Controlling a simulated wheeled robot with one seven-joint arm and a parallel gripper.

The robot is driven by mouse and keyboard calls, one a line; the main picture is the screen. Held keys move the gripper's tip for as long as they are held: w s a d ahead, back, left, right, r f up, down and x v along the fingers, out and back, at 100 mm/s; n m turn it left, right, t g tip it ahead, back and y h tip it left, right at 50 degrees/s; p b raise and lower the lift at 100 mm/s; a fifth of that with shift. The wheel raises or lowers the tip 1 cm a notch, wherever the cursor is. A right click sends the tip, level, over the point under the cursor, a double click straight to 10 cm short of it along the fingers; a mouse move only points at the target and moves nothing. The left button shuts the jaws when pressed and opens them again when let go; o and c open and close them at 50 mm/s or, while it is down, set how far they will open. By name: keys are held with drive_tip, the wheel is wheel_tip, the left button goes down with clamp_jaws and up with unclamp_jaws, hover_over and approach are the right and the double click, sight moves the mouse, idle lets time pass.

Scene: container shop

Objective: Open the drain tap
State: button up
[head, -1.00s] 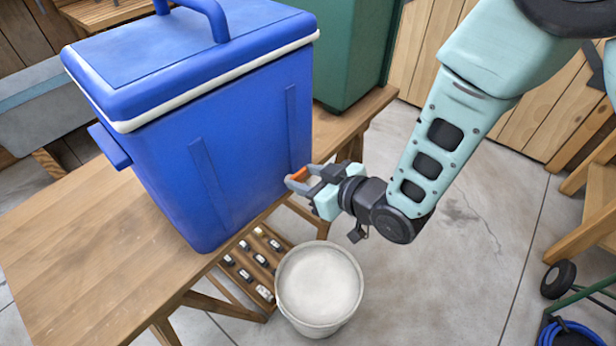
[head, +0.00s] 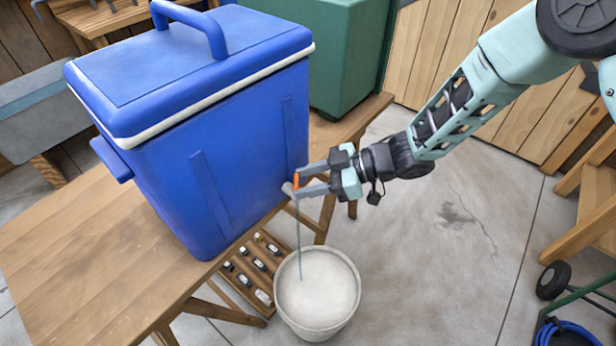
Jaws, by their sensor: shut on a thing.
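The blue cooler (head: 215,150) stands on the wooden bench with its lid shut. Its drain tap is low on the right side, with a grey spout (head: 288,189) and an orange handle (head: 296,181). My gripper (head: 302,185) is at the tap with one finger on each side of the orange handle, shut on it. A thin stream of water (head: 299,240) runs from the tap down into the white bucket (head: 318,322) on the floor below. The far side of the handle is partly hidden by the fingers.
A green box (head: 325,60) stands behind the cooler on the bench (head: 70,240). A low rack with several small bottles (head: 252,268) is under the bench, left of the bucket. A hand truck wheel (head: 553,280) is at the right. The floor between is clear.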

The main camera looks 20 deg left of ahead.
drive_tip(key=shift+w+a+n+g+h, duration=0.15)
drive_tip(key=shift+n+g+h, duration=0.1)
drive_tip(key=shift+n+g, duration=0.35)
drive_tip(key=shift+w+d+n+g+h, duration=0.15)
drive_tip(key=shift+n+g+h, duration=0.1)
drive_tip(key=shift+n+g, duration=0.3)
drive_tip(key=shift+a+g, duration=0.1)
drive_tip(key=shift+g, duration=0.15)
drive_tip(key=o, duration=1)
